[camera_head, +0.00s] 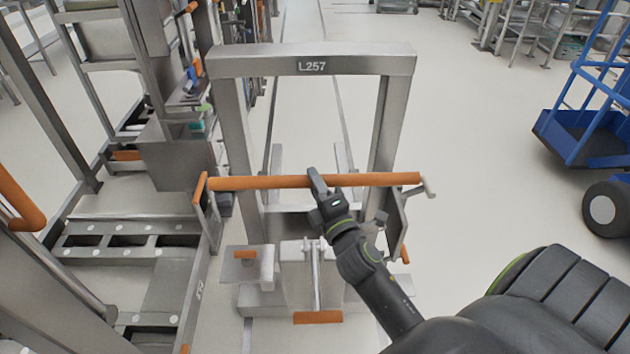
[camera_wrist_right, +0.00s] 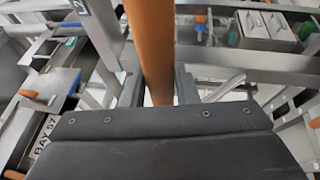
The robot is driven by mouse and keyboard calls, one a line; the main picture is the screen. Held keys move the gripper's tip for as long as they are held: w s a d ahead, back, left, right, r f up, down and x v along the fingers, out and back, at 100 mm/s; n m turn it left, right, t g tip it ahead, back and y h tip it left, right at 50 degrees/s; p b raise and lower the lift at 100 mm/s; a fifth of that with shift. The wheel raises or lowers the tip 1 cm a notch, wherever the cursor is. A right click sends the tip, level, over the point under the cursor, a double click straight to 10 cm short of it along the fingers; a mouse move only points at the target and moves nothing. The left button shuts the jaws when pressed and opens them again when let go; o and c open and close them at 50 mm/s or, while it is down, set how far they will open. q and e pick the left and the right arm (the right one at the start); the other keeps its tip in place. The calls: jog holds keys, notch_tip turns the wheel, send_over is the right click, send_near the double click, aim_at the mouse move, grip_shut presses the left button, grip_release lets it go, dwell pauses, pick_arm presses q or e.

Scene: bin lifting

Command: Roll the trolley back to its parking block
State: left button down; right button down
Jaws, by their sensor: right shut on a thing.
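The trolley (camera_head: 312,59) is a grey metal frame labelled L257, upright in the middle of the head view. An orange handle bar (camera_head: 262,183) runs across its near side. My right gripper (camera_head: 318,184) is shut around this bar near its middle. In the right wrist view the orange bar (camera_wrist_right: 151,45) passes between the two fingers of the right gripper (camera_wrist_right: 158,88). My left gripper is not in view. I cannot make out which part is the parking block; a grey block-like base with an orange pedal (camera_head: 318,317) sits low under the bar.
Metal racking (camera_head: 150,150) with a slotted low platform stands close on the left. Another orange handle (camera_head: 22,205) shows at the left edge. A blue cart (camera_head: 590,135) stands at the right. The floor (camera_head: 470,130) between trolley and cart is clear. Floor rails run away behind the trolley.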

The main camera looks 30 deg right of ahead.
jog(key=shift+r, duration=0.1)
dwell(0.3)
jog(key=c, duration=1.1)
grip_release()
jog(key=shift+s, duration=0.1)
jog(key=shift+b+v, duration=2.4)
jog(key=shift+v, duration=6.3)
